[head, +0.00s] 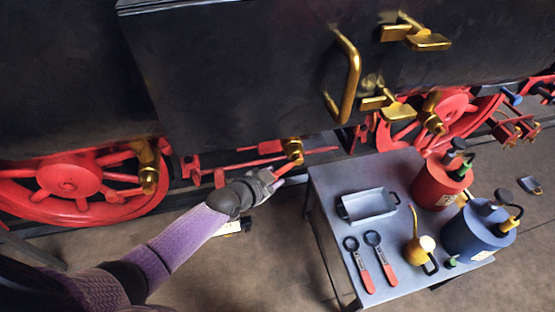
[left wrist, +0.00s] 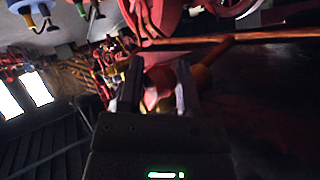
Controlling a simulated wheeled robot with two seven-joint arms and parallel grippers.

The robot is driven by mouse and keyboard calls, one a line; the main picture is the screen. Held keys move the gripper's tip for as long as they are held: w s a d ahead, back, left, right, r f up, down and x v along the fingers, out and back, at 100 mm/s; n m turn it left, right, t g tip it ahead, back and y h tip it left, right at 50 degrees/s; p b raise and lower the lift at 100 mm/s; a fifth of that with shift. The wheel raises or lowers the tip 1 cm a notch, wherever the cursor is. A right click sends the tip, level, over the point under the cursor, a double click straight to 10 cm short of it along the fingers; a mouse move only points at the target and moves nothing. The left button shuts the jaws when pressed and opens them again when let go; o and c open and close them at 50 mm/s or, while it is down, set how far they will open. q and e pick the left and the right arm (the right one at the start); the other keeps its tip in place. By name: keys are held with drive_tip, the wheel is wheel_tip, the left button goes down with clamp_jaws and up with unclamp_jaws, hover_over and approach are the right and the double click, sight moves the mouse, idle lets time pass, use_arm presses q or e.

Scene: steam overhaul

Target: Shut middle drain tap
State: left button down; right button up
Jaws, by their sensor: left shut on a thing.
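The middle drain tap (head: 292,147) is a brass fitting with a red-orange lever, hanging below the black locomotive side between two similar brass taps. My left gripper (head: 275,179) reaches up to it from the lower left. The left wrist view shows my left gripper (left wrist: 158,88) with a finger on each side of the red lever end (left wrist: 155,98), shut on it. The fingers partly hide the lever, so its exact angle is hard to tell. My right gripper is not in view.
Another brass tap (head: 148,166) hangs at the left and one (head: 432,113) at the right. Red wheels (head: 68,176) stand behind. A grey table (head: 330,185) at the right bears a metal tray (head: 368,205), two red-handled tools, a brass oil can (head: 414,250), and red and blue cans.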

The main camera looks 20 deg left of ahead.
use_arm(q)
drive_tip(key=shift+s+a+r+m+g+y+p, duration=0.2)
drive_tip(key=shift+r+m+g+y+p, duration=0.45)
drive_tip(key=shift+p, duration=1.2)
drive_tip(key=shift+s+a+r+m+g+y+p, duration=0.1)
drive_tip(key=shift+a+r+m+g+y+p, duration=0.15)
drive_tip(key=shift+r+g+y+p, duration=1.1)
drive_tip(key=shift+s+a+r+m+g+y+p, duration=0.2)
drive_tip(key=shift+r+m+y+p, duration=0.25)
drive_tip(key=shift+p, duration=1.85)
drive_tip(key=shift+a, duration=0.1)
drive_tip(key=shift+w, duration=0.1)
drive_tip(key=shift+c, duration=1.5)
unclamp_jaws()
drive_tip(key=s+d+r+p, duration=0.1)
drive_tip(key=s+r, duration=0.1)
drive_tip(key=s, duration=0.5)
drive_tip(key=s+d+r+p, duration=0.2)
drive_tip(key=s, duration=0.6)
